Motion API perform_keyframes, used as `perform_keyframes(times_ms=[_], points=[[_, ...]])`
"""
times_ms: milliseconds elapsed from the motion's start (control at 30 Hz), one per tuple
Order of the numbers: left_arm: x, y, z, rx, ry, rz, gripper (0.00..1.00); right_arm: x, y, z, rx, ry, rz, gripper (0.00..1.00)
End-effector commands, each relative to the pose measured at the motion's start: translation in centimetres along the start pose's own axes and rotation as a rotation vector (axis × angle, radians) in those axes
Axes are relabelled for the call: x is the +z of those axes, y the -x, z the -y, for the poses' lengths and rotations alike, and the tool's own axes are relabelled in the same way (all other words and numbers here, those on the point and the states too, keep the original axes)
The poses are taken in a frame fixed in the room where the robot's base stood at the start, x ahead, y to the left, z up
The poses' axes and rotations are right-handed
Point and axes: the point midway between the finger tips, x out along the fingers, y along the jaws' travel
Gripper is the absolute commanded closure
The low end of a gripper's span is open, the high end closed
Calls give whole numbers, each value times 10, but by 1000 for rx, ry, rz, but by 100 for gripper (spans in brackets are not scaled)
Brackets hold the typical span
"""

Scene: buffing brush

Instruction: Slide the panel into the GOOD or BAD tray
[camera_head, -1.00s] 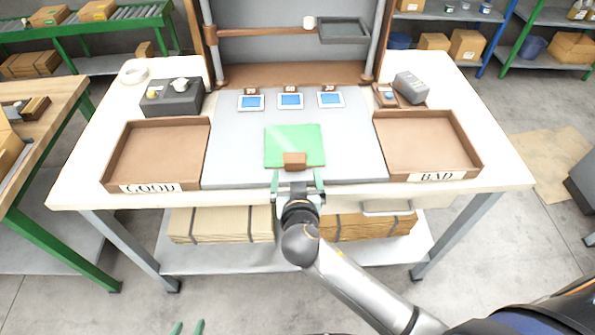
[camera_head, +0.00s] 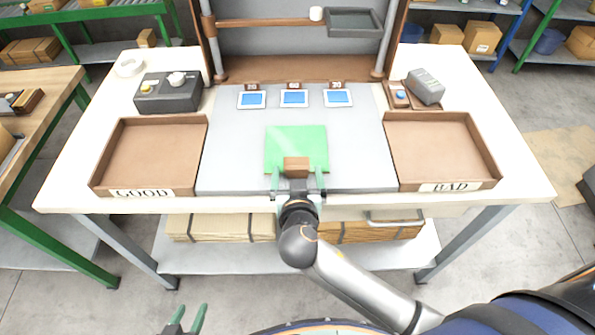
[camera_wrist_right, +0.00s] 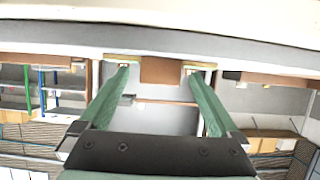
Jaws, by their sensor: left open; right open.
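The green panel (camera_head: 296,142) lies flat on the grey mat in the middle of the bench. A brown block (camera_head: 296,166), like a handle, sits at its near edge. My right gripper (camera_head: 298,178) is open, with one finger on each side of the block and gaps between. The right wrist view shows the block (camera_wrist_right: 161,69) between the spread fingertips (camera_wrist_right: 158,72). The GOOD tray (camera_head: 143,193) is at left and the BAD tray (camera_head: 449,186) at right; both look empty. My left gripper (camera_head: 187,318) is open and empty at the bottom edge, below the bench.
The grey mat (camera_head: 235,150) between the trays is clear around the panel. Several small blue-screened tiles (camera_head: 294,98) line its back. A dark control box (camera_head: 168,93) stands behind the GOOD tray, and a grey device (camera_head: 425,87) behind the BAD tray.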

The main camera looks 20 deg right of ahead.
Motion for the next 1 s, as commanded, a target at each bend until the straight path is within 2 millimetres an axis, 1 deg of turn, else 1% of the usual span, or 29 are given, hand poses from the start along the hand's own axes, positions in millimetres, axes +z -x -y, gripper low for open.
perform_keyframes(times_ms=[67, 867, 900, 1000], points=[[0, 0, 0, 0, 0, 0, 51, 0, 0, 0, 0, 0, 0, 4], [1, 0, 0, 0, 1, 2, 51, 0, 0, 0, 0, 0, 0, 94], [1, 0, 0, 0, 1, 2, 51, 0, 0, 0, 0, 0, 0, 96], [1, 0, 0, 0, 1, 2, 51, 0, 0, 0, -1, 0, 0, 96]])
